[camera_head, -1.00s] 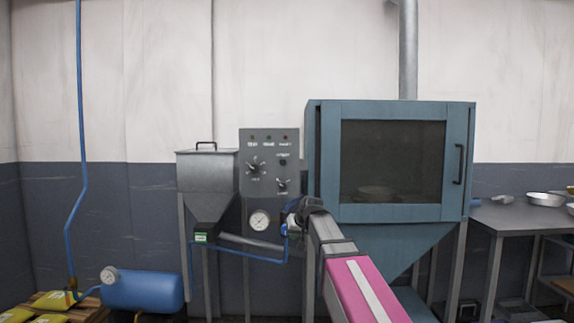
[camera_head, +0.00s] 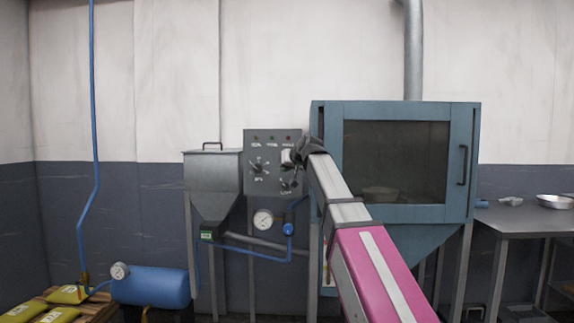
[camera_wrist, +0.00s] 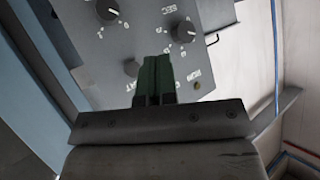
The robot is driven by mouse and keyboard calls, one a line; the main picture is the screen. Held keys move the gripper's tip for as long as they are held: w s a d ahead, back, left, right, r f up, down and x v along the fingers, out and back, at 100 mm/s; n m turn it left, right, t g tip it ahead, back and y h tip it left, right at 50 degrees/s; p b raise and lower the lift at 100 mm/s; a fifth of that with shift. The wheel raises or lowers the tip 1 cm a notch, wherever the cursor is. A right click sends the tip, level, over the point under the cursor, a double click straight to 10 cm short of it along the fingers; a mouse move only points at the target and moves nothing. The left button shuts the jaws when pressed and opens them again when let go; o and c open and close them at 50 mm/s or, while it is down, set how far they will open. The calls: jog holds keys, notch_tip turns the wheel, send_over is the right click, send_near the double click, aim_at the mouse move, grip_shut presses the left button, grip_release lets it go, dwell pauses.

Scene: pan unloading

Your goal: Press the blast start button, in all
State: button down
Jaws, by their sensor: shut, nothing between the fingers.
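The grey control panel (camera_head: 258,190) stands left of the blue cabinet. My gripper (camera_head: 291,155) is in front of the panel's right half, shut and empty, and hides part of it. In the wrist view its green fingertips (camera_wrist: 155,62) point at the panel face (camera_wrist: 150,12). A dark round button (camera_wrist: 131,68), with no scale around it, lies just left of the fingertips; I take it for the blast start button. I cannot tell whether the fingers touch the panel. In the head view the button is hidden behind my gripper.
Two dial knobs show in the wrist view, one right (camera_wrist: 183,30) and one upper left (camera_wrist: 107,10). The blue cabinet (camera_head: 328,160) is close at the right. A gauge (camera_head: 263,220) and blue hose lie below the panel, and a hopper (camera_head: 212,175) stands left.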

dwell(0.3)
jog(key=w, duration=0.8)
jog(key=shift+w+d, duration=0.15)
jog(key=shift+w, duration=0.25)
dwell(1.8)
jog(key=shift+w, duration=0.4)
